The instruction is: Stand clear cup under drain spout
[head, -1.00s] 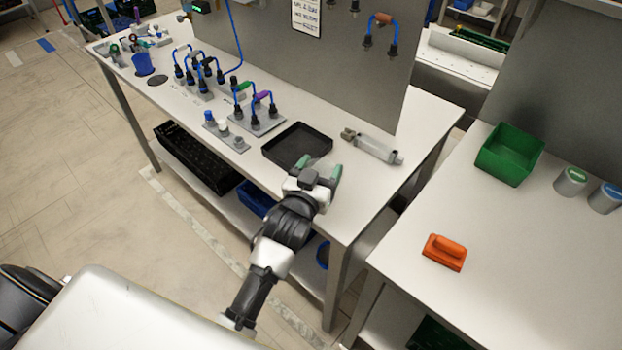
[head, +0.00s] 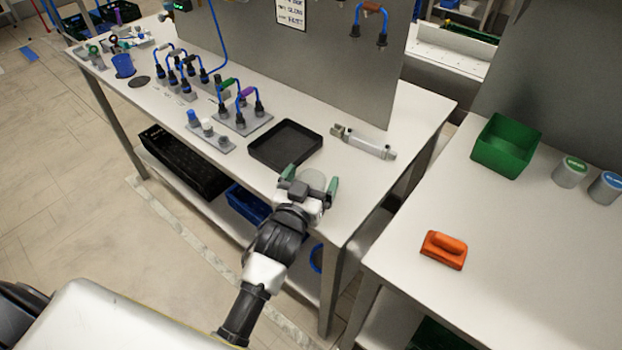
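A clear cup (head: 313,178), small and see-through, is near the front edge of the white workbench, just right of the black tray. My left gripper (head: 311,180) has its green-tipped fingers spread on either side of the cup. It looks open, and I cannot tell whether a finger touches the cup. The gripper body hides the cup's lower part. I cannot make out a drain spout for certain. A grey cylinder with a fitting at one end (head: 363,142) lies behind and to the right of the cup. My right gripper is not in view.
A grey upright panel (head: 300,60) rises behind. The right-hand table holds a green bin (head: 506,146), an orange block (head: 444,250) and two canisters (head: 570,172).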

